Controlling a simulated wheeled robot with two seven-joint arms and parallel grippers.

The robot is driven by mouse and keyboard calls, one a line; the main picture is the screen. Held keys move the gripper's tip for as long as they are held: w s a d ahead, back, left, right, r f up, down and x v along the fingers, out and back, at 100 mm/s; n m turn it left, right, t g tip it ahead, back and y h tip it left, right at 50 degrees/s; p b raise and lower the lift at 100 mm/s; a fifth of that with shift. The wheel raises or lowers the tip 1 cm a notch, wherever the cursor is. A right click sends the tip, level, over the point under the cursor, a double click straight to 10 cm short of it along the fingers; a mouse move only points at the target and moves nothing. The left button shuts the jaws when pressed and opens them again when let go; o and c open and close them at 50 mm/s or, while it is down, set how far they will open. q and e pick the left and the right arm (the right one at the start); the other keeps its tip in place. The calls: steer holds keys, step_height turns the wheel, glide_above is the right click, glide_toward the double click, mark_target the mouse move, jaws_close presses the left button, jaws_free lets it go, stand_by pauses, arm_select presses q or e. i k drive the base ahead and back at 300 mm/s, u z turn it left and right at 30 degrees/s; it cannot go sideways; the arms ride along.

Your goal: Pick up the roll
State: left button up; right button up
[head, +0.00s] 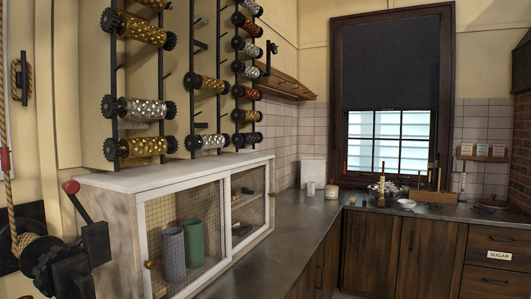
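Several patterned metal rolls with black gear ends hang on black racks on the left wall. A silver roll (146,109) and a gold roll (146,147) are low on the nearest rack. Another gold roll (144,30) is higher up on it. I cannot tell which roll the task means. Neither of my grippers is in view.
A white-topped cabinet (170,176) with mesh doors stands below the racks, with grey and green cylinders inside. A black mechanism with a red-knobbed lever (71,187) is at lower left. A dark counter (290,228) runs to the window, its near part mostly clear.

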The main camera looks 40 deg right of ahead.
mark_target(237, 138)
steer(key=z, duration=1.05)
